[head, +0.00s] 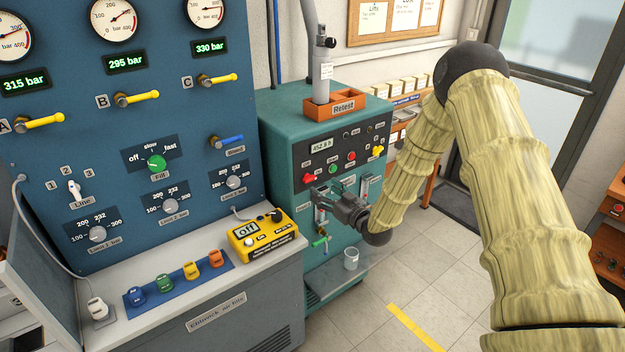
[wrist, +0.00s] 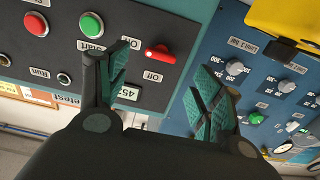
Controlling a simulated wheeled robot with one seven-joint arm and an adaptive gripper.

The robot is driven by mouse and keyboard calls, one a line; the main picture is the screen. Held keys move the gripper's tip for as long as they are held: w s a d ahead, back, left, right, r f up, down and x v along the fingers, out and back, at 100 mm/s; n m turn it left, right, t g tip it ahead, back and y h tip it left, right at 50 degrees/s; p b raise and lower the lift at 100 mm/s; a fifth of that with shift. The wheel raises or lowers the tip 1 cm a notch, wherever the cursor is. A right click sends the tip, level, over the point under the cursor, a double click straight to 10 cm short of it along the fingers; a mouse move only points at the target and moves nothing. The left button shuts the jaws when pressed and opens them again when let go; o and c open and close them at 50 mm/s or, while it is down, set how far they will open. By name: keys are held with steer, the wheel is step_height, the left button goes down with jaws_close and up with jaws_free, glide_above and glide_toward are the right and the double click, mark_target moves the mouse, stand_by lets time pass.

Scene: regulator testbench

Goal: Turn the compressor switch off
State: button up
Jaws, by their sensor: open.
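The red switch (wrist: 160,53) shows in the wrist view on the dark panel of the teal compressor cabinet, with "Off" lettering close by. It looks like a short red lever. In the head view the red switch (head: 309,178) is at the panel's left, below the hours display (head: 321,146). My gripper (head: 326,192) is in front of the panel, just right of and below the switch. In the wrist view my gripper (wrist: 162,62) is open and empty, its two fingers on either side of the switch. Whether either finger touches it cannot be told.
A green button (wrist: 91,25) and a red button (wrist: 36,23) sit on the same panel. The blue gauge board (head: 120,205) stands to the left, with a yellow box (head: 262,236) on its ledge. A glass (head: 351,259) stands below my gripper. The tiled floor at right is clear.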

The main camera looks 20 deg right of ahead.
mark_target(312, 180)
steer(key=p+x, duration=0.2)
steer(key=x, duration=0.5)
steer(key=shift+w+a+f, duration=0.1)
steer(key=shift+w, duration=0.1)
steer(key=c, duration=1)
